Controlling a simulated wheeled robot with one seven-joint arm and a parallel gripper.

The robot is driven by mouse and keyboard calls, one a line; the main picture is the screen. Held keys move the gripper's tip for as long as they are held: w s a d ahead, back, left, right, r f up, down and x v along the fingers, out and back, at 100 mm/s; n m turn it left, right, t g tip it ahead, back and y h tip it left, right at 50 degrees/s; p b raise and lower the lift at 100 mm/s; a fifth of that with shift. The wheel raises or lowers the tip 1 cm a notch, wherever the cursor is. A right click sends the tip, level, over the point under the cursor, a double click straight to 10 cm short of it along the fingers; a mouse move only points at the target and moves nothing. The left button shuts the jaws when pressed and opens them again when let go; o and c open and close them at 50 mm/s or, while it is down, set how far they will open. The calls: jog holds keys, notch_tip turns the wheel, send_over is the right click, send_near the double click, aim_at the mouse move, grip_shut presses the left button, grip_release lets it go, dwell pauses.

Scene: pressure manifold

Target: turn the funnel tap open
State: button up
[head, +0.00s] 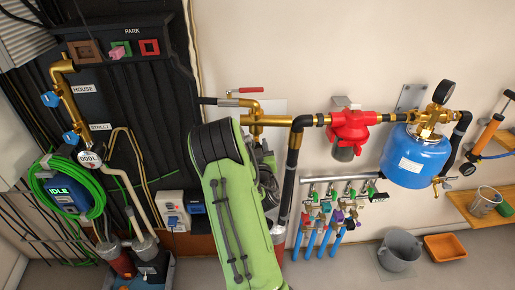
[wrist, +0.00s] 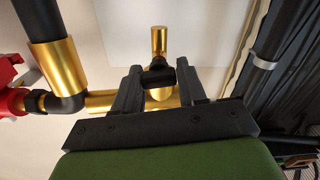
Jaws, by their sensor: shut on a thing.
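In the wrist view, the two dark fingers of my gripper (wrist: 159,70) stand on either side of a small black piece, seemingly the handle of the funnel tap (wrist: 158,78), and are shut on it. A short brass stub (wrist: 159,41) sticks out beyond the black piece, and a brass pipe (wrist: 104,100) runs behind the fingers. In the head view, my green arm hides the tap and most of my gripper, just below the brass tee (head: 255,121). The tap's exact angle cannot be told.
A red-handled lever valve (head: 240,91) sits above the tee. A black pipe (head: 290,165) drops close to the right of my arm. A red filter (head: 348,128) and blue tank (head: 416,157) are farther right. A grey bucket (head: 400,250) stands on the floor.

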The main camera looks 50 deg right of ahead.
jog(key=n, duration=0.4)
jog(key=shift+w+a+n+b, duration=0.1)
jog(key=shift+w+n+b, duration=0.05)
jog(key=shift+n+b, duration=0.2)
jog(key=n, duration=0.3)
jog(key=shift+f+n, duration=0.1)
jog(key=shift+n, duration=0.15)
jog(key=n, duration=0.3)
jog(key=shift+a+f+n+b, duration=0.1)
jog(key=shift+n+b, duration=0.2)
jog(key=shift+b, duration=0.1)
jog(key=shift+f+n, duration=0.1)
jog(key=shift+n, duration=1.8)
jog(key=o, duration=1)
